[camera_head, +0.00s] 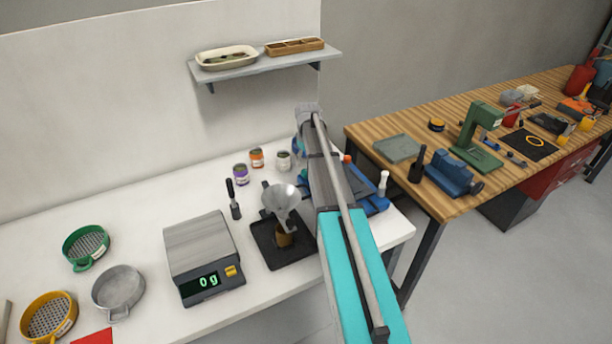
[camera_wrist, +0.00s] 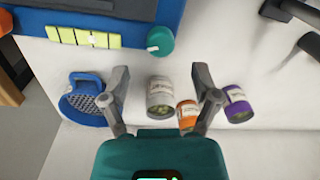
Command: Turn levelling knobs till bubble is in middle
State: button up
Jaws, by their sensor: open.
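In the wrist view a blue device (camera_wrist: 120,10) fills the top left. A yellow-green strip (camera_wrist: 75,37), divided into segments with a small pale spot, lies along its edge; I cannot tell for sure whether this is the bubble vial. A round teal knob (camera_wrist: 160,40) with a white mark sits at the device's corner. My gripper (camera_wrist: 162,76) is open and empty, its fingers wide apart and the knob beyond their tips, roughly midway between them. In the head view the blue device (camera_head: 374,199) is mostly hidden behind my arm.
Three small jars, grey (camera_wrist: 160,97), orange (camera_wrist: 187,116) and purple (camera_wrist: 236,104), stand near the fingers. A blue sieve (camera_wrist: 83,100) lies beside the left finger. A scale (camera_head: 200,255) reading 0 g and a funnel (camera_head: 281,198) over a black tray stand left of my arm.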

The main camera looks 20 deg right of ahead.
aim_at(306, 171)
jog(key=shift+a+f+b, duration=0.1)
jog(key=shift+f+b, duration=2.15)
jog(key=shift+f, duration=0.3)
jog(key=shift+c, duration=0.2)
grip_shut()
